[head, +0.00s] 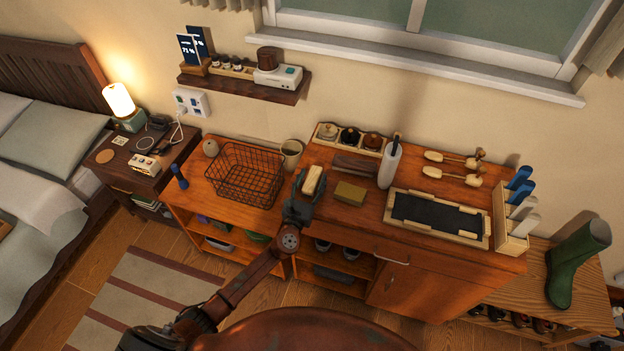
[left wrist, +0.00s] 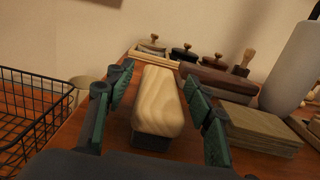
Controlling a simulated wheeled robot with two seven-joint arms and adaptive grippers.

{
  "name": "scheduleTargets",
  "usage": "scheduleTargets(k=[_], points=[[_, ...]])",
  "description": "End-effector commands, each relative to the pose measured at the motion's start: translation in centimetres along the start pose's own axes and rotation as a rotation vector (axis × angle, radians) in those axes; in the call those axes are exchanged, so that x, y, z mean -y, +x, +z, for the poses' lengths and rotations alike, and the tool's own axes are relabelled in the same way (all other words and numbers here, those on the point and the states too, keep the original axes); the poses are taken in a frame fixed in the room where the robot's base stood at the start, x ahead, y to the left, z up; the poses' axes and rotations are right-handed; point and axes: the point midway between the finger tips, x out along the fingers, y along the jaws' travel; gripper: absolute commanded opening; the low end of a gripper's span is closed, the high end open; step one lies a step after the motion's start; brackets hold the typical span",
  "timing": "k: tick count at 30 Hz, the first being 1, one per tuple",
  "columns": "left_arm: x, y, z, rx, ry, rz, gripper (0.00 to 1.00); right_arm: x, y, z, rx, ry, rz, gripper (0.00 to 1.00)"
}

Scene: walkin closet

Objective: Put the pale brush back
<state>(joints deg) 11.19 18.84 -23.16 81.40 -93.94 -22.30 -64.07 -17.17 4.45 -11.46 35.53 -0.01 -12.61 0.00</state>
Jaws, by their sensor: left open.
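The pale brush (head: 314,179) has a light wooden back and a dark underside. It stands on the orange wooden cabinet top, right of the wire basket. It also shows in the left wrist view (left wrist: 160,98), centred between my fingers. My left gripper (head: 305,187) is open, with one finger on each side of the brush; in the left wrist view a gap shows beside it (left wrist: 155,105). The lower part of the brush is partly hidden by my gripper. My right gripper is not in view.
A black wire basket (head: 247,175) stands left, a cup (head: 291,154) behind.

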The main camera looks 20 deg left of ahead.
Motion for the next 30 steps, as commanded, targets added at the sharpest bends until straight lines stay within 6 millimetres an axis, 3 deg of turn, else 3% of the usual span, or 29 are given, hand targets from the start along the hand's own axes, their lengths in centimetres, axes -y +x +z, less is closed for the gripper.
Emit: scheduleTargets(k=[5,21,30], points=[[0.0,-0.7,0.2,-0.001,0.000,0.000,0.49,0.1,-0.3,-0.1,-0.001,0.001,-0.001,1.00],[0.0,-10.7,0.1,-0.001,0.001,0.000,0.49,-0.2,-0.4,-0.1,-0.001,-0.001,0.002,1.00],[0.1,-12.0,0.2,0.001,0.000,-0.001,0.49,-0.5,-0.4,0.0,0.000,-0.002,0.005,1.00]])
